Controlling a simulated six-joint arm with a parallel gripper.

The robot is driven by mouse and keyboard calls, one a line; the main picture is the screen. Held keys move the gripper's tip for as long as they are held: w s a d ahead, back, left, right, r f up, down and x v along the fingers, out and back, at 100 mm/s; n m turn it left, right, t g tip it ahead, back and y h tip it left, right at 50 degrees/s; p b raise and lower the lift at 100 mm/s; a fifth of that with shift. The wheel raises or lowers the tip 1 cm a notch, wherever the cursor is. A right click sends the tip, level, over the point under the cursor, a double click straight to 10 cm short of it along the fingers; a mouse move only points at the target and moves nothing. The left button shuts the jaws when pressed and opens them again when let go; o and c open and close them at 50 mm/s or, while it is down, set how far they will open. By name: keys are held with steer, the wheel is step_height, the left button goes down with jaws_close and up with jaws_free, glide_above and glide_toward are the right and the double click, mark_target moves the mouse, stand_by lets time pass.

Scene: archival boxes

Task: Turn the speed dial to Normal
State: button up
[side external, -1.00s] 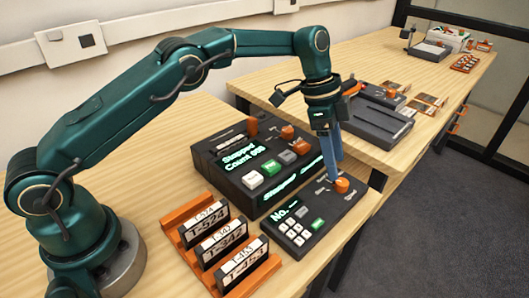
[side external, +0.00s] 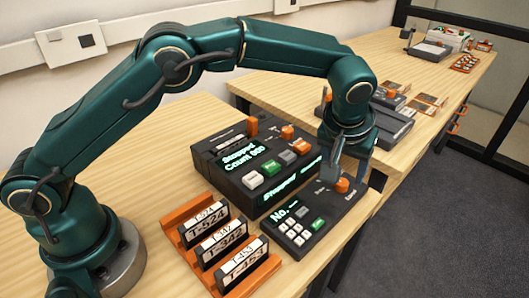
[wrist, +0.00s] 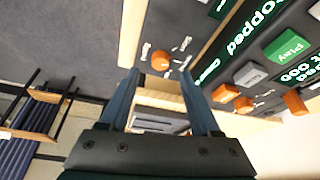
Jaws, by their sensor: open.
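The speed dial is an orange knob (side external: 342,185) at the far right of the low dark keypad unit (side external: 318,215). Small white labels surround it, too small to read, and I cannot tell its setting. In the wrist view the dial (wrist: 160,61) shows just past my fingertips, about midway between them. My gripper (side external: 347,172) is open and empty, with its fingers above and around the dial's far side in the side view. In the wrist view my gripper (wrist: 160,74) has its two blue fingers spread apart. I cannot tell whether either finger touches the dial.
A larger dark console (side external: 230,180) with lit green displays, buttons and orange knobs stands close behind the keypad unit. An orange rack (side external: 185,235) of labelled cartridges stands to the left. A grey device (side external: 385,125) sits on the second table. The table edge lies close to the right.

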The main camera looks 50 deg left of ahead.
mark_target(342, 182)
steer(key=shift+x, duration=2.4)
jaws_close()
